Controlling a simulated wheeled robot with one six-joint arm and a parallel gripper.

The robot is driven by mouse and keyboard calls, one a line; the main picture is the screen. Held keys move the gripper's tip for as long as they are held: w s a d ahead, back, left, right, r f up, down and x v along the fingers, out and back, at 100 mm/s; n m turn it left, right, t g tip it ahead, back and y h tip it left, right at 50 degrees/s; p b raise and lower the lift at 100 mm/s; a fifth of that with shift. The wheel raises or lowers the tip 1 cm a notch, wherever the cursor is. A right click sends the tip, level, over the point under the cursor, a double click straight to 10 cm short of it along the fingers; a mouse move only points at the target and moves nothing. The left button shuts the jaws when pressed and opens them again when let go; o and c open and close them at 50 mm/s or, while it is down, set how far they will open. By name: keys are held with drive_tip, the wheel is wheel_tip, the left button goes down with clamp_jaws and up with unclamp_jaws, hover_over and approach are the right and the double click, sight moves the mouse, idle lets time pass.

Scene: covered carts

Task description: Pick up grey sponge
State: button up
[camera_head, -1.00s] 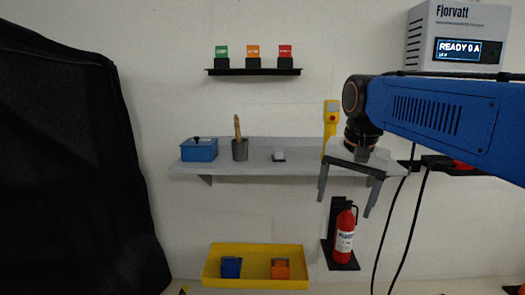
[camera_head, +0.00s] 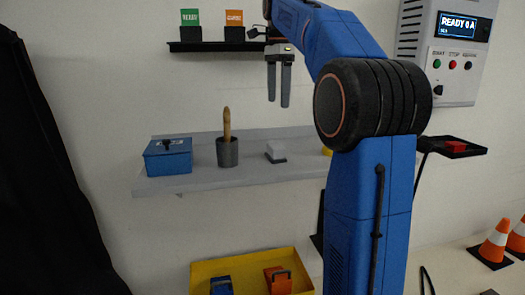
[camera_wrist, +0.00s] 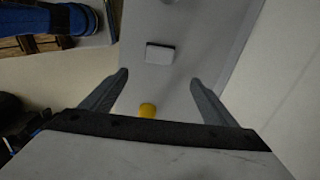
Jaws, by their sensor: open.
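The grey sponge (camera_head: 275,151) is a small light block with a darker base, lying on the grey wall shelf (camera_head: 180,188), right of a dark cup. The sponge also shows in the wrist view (camera_wrist: 160,53), near the top centre, beyond my fingertips. My gripper (camera_head: 278,104) points down with its fingers apart and empty. In the head view it hangs above the sponge with a clear gap. In the wrist view the fingers (camera_wrist: 158,80) frame the space just short of the sponge.
A blue box (camera_head: 168,160) and a dark cup (camera_head: 228,153) with a wooden-handled tool stand left on the shelf. A yellow object (camera_wrist: 147,110) lies nearer in the wrist view. The upper shelf (camera_head: 212,47) with coloured cards is close to my gripper. A yellow tray (camera_head: 205,270) sits below.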

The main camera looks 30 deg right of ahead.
hover_over(276, 146)
drive_tip(key=f, duration=1.2)
drive_tip(key=shift+w+d, duration=0.2)
drive_tip(key=shift+d, duration=0.05)
drive_tip(key=shift+a+f, duration=0.2)
drive_tip(key=shift+f, duration=2.45)
drive_tip(key=shift+c, duration=0.5)
drive_tip(key=c, duration=0.9)
